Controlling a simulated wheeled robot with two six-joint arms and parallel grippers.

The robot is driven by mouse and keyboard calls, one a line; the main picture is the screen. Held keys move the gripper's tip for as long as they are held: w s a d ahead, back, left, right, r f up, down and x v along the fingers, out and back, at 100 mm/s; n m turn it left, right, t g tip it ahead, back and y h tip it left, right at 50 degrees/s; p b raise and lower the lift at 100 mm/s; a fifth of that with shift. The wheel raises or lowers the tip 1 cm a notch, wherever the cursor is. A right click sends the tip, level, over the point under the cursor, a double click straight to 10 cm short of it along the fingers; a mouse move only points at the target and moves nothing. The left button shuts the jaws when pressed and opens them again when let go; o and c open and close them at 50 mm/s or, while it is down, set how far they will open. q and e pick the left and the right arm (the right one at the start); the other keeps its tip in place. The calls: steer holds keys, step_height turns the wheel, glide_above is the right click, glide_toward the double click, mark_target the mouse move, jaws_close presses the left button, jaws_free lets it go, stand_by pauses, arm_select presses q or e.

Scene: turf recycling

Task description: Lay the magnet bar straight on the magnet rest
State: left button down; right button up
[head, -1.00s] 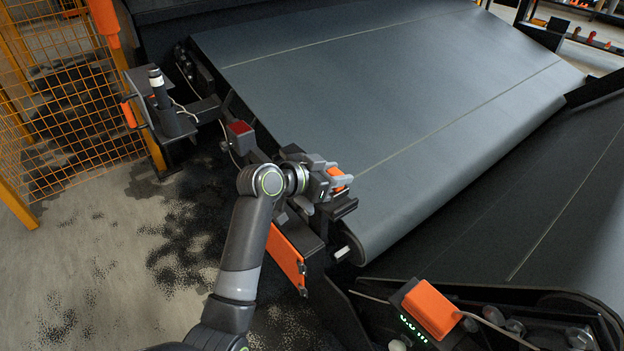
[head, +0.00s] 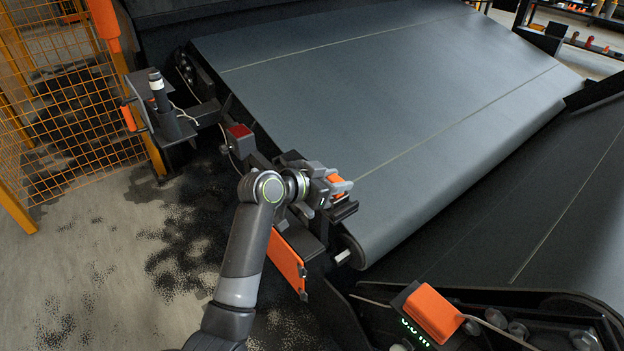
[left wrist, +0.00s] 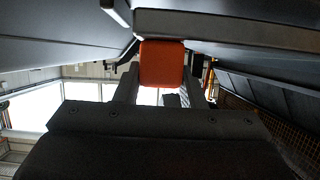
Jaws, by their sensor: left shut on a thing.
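My left gripper (head: 338,186) is shut on an orange block, which appears to be the grip of the magnet bar (head: 336,179). The orange block shows between the two fingers in the left wrist view (left wrist: 162,63). A long grey piece (left wrist: 235,30) lies across the top of that view, against the block; I cannot tell whether it is bar or rest. A dark bracket, likely the magnet rest (head: 345,210), is just below the gripper at the belt's near corner. The gripper hides most of the bar, so contact and straightness cannot be told. My right gripper is not in view.
A wide grey conveyor belt (head: 370,90) lies right of the gripper. A red-topped box (head: 239,131) and a post-mounted device (head: 158,92) stand to the left. An orange-covered unit (head: 432,310) is at lower right. An orange mesh fence (head: 70,100) bounds the far left.

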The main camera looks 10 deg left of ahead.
arm_select(q)
steer(key=shift+f, duration=0.45)
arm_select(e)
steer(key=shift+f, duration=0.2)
arm_select(q)
steer(key=c, duration=0.5)
jaws_free()
steer(key=shift+f, duration=0.1)
steer(key=shift+s+a+r, duration=0.3)
steer(key=shift+s+a, duration=0.05)
steer(key=shift+a, duration=0.05)
steer(key=p+v, duration=0.1)
steer(key=v, duration=1.5)
steer(key=shift+s+a+r, duration=0.1)
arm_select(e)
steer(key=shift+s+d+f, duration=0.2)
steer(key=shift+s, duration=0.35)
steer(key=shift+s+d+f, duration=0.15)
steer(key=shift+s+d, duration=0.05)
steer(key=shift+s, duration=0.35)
